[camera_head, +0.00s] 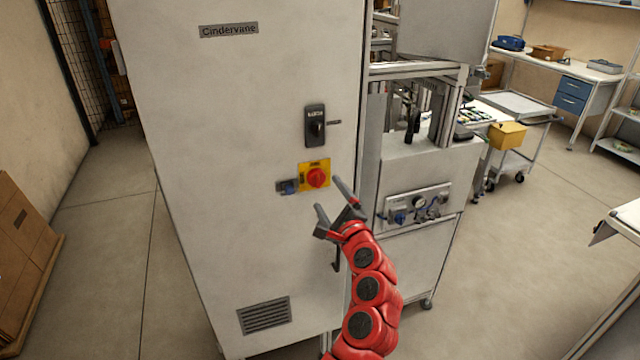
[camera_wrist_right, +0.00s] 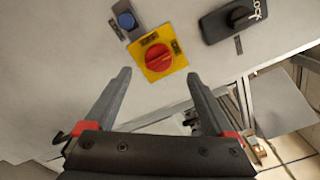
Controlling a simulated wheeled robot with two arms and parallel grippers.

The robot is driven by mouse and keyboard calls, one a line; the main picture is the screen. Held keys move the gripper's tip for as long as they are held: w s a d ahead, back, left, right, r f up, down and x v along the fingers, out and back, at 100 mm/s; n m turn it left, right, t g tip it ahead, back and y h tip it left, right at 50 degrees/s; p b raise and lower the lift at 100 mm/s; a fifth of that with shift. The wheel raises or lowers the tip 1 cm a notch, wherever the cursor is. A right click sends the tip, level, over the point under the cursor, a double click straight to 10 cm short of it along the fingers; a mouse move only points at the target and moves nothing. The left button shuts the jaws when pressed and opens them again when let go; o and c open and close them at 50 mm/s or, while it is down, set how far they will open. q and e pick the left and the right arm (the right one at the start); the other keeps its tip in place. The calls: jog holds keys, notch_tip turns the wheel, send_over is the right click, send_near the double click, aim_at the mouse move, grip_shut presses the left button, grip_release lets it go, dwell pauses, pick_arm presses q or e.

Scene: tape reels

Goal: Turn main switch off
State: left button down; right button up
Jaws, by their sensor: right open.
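The main switch is a red rotary knob (camera_head: 316,178) on a yellow plate (camera_head: 305,184), fixed to the front of a tall grey cabinet (camera_head: 232,130). In the right wrist view the red knob (camera_wrist_right: 158,58) lies ahead of the fingertips, near the top middle, with its grip bar slanted. My right gripper (camera_head: 332,198) is open and empty, a little below and right of the knob. It also shows in the right wrist view (camera_wrist_right: 155,78) with its fingers wide apart and not touching the knob. My left gripper is out of view.
A blue button (camera_head: 289,187) sits just left of the yellow plate. A black lock handle (camera_head: 315,126) is above it. A machine with a gauge panel (camera_head: 415,206) stands right of the cabinet. Cardboard boxes (camera_head: 24,240) stand at the left; floor at right is partly clear.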

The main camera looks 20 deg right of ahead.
aim_at(319, 182)
jog(key=w+p, duration=0.1)
jog(key=w, duration=0.4)
jog(key=shift+a, duration=0.1)
jog(key=shift+w+f+p, duration=0.15)
jog(key=shift+w+p, duration=0.2)
jog(key=shift+w, duration=0.45)
jog(key=c, duration=1.4)
